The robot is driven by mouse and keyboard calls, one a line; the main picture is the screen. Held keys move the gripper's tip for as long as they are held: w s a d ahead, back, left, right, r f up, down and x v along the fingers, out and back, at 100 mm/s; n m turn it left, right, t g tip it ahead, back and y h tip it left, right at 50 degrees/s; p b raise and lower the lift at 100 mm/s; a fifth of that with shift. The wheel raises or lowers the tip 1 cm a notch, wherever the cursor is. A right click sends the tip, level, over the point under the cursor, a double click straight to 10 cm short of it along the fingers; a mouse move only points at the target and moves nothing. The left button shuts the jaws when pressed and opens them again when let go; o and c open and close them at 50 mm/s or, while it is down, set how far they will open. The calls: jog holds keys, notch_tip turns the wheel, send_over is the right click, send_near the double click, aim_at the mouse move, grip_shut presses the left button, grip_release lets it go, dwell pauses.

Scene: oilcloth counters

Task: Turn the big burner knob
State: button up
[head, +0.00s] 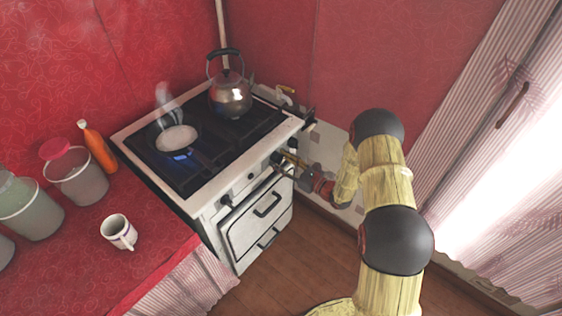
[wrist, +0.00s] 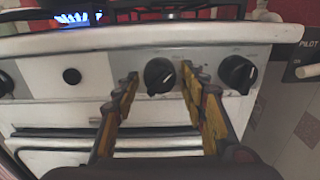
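The white stove's front panel fills the wrist view. No label tells me clearly which is the big burner knob. My gripper (wrist: 159,76) is open, its yellow-and-dark fingers to the left and right of the middle knob in the picture, with gaps on both sides. I cannot tell how far the tips are from the panel. In the head view my gripper (head: 288,163) is at the stove's front right corner, hiding knobs there.
A steaming pan (head: 176,139) stands over a blue flame (wrist: 75,19). A kettle (head: 230,95) stands at the back of the stove (head: 178,198). A panel marked PILOT (wrist: 306,58) is at the right. A mug (head: 118,231) stands on the left counter. Floor in front is clear.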

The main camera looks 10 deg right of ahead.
jog(key=c, duration=0.9)
jog(key=shift+o, duration=0.2)
jog(key=m+p, duration=0.2)
jog(key=m, duration=0.2)
jog(key=shift+r+p, duration=0.15)
jog(key=shift+p, duration=0.25)
jog(key=m+p, duration=0.3)
jog(key=m, duration=0.2)
jog(key=m+p, duration=0.2)
jog(key=m, duration=0.3)
jog(key=shift+m+p, duration=0.6)
jog(key=shift+m, duration=1.4)
jog(key=o, duration=1.2)
jog(key=shift+c, duration=0.2)
